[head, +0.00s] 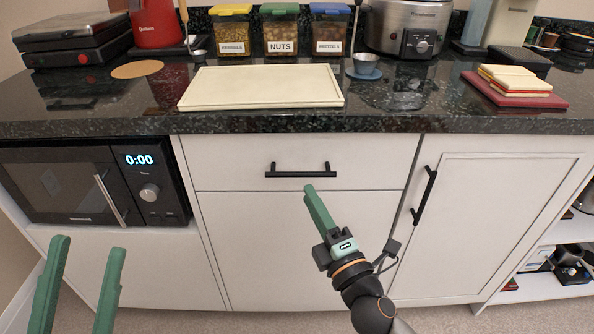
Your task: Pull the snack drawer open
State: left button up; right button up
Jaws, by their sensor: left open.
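The snack drawer (230,160) is a wide white front under the dark counter, and it sits flush and closed. Its black bar handle (300,174) runs level across the middle. My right gripper (309,190) comes up from below, its green fingertips just under the right half of the handle in the picture. Its fingers overlap from this angle, so I cannot tell whether they are apart, and nothing shows held. I cannot tell how far they are from the handle. My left gripper (89,245) is open and empty at the lower left, in front of the cabinet below the microwave.
A microwave (70,185) is left of the drawer. A cabinet door (490,220) with a slanting black handle (424,196) is to the right, beside open shelves. The counter above holds a cream tray (262,88), several snack jars (281,32) and a slow cooker (408,28).

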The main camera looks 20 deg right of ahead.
aim_at(298, 175)
jog(key=shift+x, duration=3.6)
jog(key=shift+c, duration=0.2)
grip_shut()
